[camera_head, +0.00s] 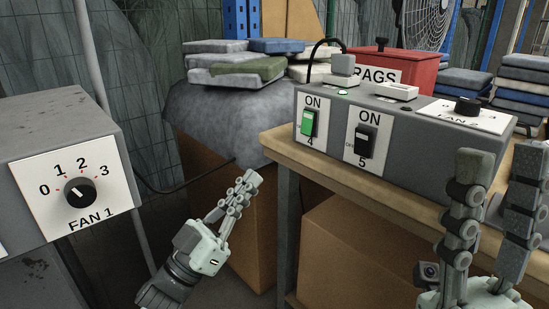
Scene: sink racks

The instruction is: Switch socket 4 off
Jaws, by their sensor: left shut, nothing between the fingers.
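The grey socket box (335,160) stands on a wooden bench. Its socket 4 switch (308,122) is a green rocker under an "ON" label, and it looks lit. A small green light (342,92) glows on top, beside a grey plug (343,65) with a black cable. The socket 5 switch (365,140) is dark. My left gripper (250,178) is shut and empty, low and left of the box, apart from the switch. My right gripper (502,158) is open and empty, with its fingers spread in front of the box's right end.
The FAN 1 dial box (72,110) stands at the left. A FAN 2 knob (467,106) and a white socket cover (397,91) are on the socket box. The bench edge (275,148) is between my grippers. A red RAGS bin (412,75) and folded cloths (235,68) are behind.

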